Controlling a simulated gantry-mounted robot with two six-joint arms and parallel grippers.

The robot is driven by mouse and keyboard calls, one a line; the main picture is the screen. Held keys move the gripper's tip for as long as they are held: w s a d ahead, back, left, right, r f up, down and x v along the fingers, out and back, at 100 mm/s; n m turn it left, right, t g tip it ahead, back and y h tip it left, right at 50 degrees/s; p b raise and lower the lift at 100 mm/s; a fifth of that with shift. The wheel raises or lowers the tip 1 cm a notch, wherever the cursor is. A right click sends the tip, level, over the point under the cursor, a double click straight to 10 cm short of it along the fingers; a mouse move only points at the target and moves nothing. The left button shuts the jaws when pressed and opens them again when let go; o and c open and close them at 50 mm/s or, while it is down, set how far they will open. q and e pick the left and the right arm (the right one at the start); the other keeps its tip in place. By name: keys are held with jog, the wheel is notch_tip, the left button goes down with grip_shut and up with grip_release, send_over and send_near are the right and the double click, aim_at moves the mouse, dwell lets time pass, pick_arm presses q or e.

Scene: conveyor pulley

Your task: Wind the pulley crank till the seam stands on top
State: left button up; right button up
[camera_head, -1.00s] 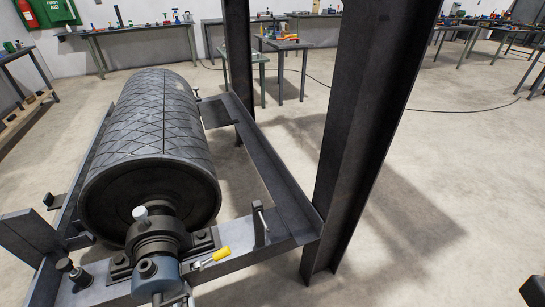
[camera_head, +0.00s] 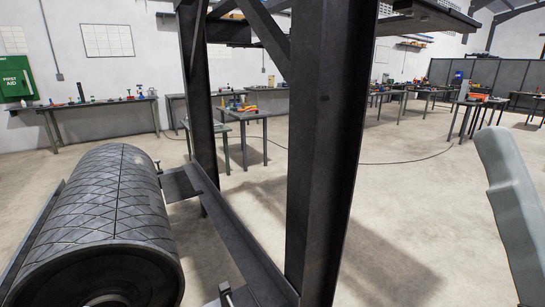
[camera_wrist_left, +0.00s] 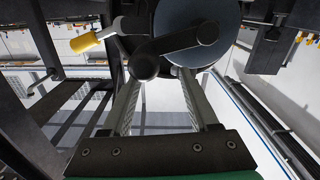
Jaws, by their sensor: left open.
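The pulley drum (camera_head: 95,210) is at the lower left in the head view, dark grey with a diamond groove pattern. A straight dark line, seemingly the seam (camera_head: 117,195), runs lengthwise along its upper side. The crank is outside the head view. In the left wrist view, its yellow handle (camera_wrist_left: 92,40) is at the upper left and its dark crank arm (camera_wrist_left: 175,44) crosses in front of a round grey end face (camera_wrist_left: 180,18). My left gripper (camera_wrist_left: 160,82) is open, its fingers below the crank arm and apart from the yellow handle. My right gripper is not in view.
A dark steel post (camera_head: 330,150) stands right of the drum, with a frame rail (camera_head: 235,240) between them. Work tables (camera_head: 240,115) with small items line the back. The concrete floor (camera_head: 430,220) right of the post is clear.

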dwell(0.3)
pick_arm(q)
jog(key=p+v, duration=0.3)
jog(key=v, duration=0.4)
dwell(0.3)
jog(key=shift+p, duration=0.3)
